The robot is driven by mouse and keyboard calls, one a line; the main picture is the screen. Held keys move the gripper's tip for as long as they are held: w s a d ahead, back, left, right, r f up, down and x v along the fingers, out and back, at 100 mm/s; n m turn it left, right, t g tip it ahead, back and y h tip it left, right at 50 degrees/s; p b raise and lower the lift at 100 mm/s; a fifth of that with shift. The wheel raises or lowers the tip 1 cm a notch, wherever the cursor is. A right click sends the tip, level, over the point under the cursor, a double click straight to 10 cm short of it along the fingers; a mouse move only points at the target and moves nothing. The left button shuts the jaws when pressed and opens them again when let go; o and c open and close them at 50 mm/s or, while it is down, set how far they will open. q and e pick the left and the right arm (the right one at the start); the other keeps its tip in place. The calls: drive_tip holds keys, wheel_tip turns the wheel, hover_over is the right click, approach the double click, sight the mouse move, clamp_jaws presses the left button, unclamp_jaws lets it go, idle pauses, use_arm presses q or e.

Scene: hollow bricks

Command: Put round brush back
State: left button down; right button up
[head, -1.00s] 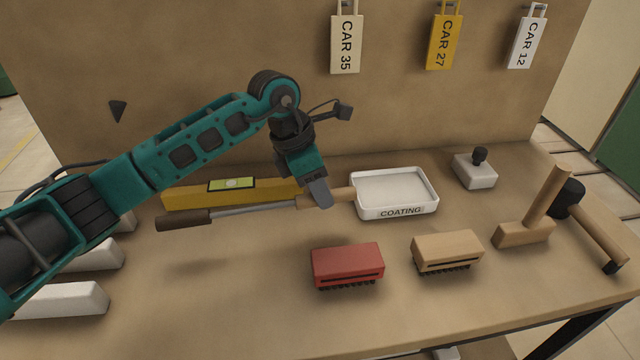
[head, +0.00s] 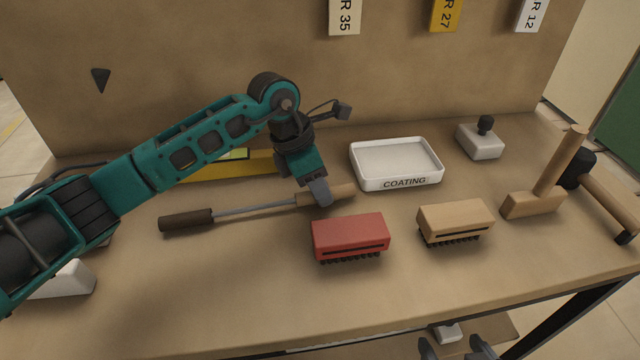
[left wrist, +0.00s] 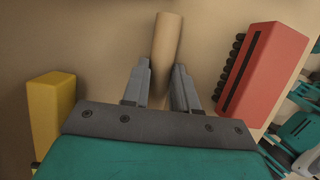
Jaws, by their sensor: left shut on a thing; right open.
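The round brush has a dark brown head (head: 187,220), a thin grey rod and a pale wooden handle (head: 342,191). It lies nearly level, low over the table; I cannot tell whether it touches the top. My left gripper (head: 319,196) is shut on the handle. In the left wrist view the handle (left wrist: 166,48) runs between the two fingers of that gripper (left wrist: 161,85). My right gripper (head: 455,346) shows at the bottom edge of the head view, open and empty, below the table's front edge.
A red brush (head: 350,236) and a tan brush (head: 456,220) stand in front. The COATING tray (head: 397,183) is behind, right of the handle. A yellow level (head: 215,170) lies behind the rod. A mallet (head: 532,204) and dark-headed hammer (head: 605,200) are right.

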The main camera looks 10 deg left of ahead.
use_arm(q)
drive_tip(key=shift+f, duration=0.15)
idle(0.4)
drive_tip(key=c, duration=0.8)
unclamp_jaws()
